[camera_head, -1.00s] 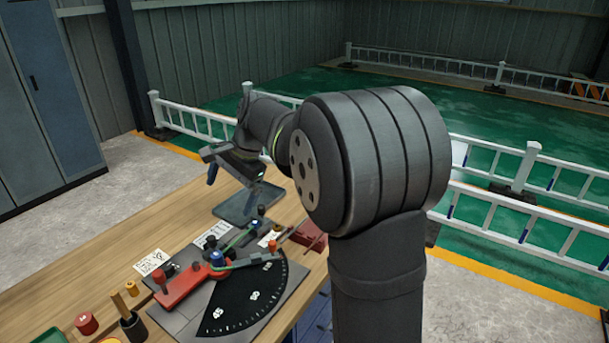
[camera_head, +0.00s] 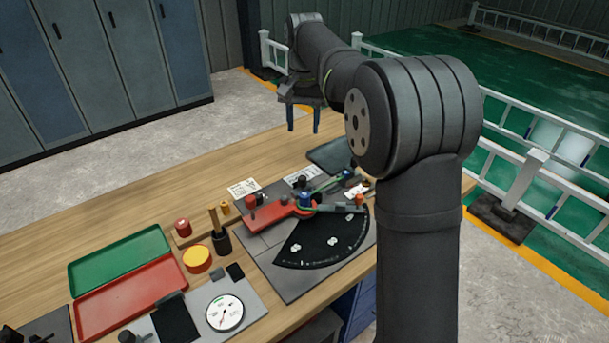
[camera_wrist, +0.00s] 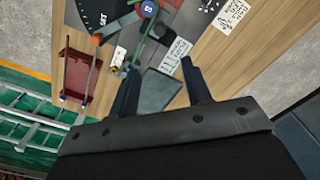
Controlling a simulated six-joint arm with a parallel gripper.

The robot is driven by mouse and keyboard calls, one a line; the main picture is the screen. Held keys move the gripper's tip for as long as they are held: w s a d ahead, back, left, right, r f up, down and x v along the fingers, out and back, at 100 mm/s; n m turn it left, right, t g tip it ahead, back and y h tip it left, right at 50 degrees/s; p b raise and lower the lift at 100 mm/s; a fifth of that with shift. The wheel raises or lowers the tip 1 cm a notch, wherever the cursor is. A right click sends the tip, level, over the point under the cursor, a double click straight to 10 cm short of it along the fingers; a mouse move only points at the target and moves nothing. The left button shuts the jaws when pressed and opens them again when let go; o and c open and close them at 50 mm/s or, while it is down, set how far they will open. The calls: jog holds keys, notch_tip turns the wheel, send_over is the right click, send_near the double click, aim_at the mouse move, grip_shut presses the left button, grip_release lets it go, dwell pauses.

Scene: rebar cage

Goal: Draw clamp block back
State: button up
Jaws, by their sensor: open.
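The bending fixture has a black angle dial (camera_head: 325,240) on a grey plate, a red lever arm (camera_head: 268,216), a blue roller (camera_head: 305,200) and a green rod (camera_head: 328,186). A small black block (camera_wrist: 174,46) beside the green rod may be the clamp block; in the head view I cannot make it out with certainty. My gripper (camera_head: 303,126) is open and empty, fingers pointing down, above the table beyond the fixture. In the wrist view its fingers (camera_wrist: 159,68) are spread, with the block farther off beyond them, not touching.
A dark grey pad (camera_head: 330,155) lies behind the fixture. Paper labels (camera_head: 244,187) lie beside it. Green (camera_head: 120,255) and red (camera_head: 130,297) trays, a dial gauge (camera_head: 224,313) and a tool cup (camera_head: 221,242) stand to the left.

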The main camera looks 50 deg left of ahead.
aim_at(303, 177)
notch_tip(303, 177, down, 17)
jog(key=shift+a+f, duration=0.1)
jog(key=shift+f, duration=0.05)
dwell(0.4)
jog(key=shift+c, duration=0.5)
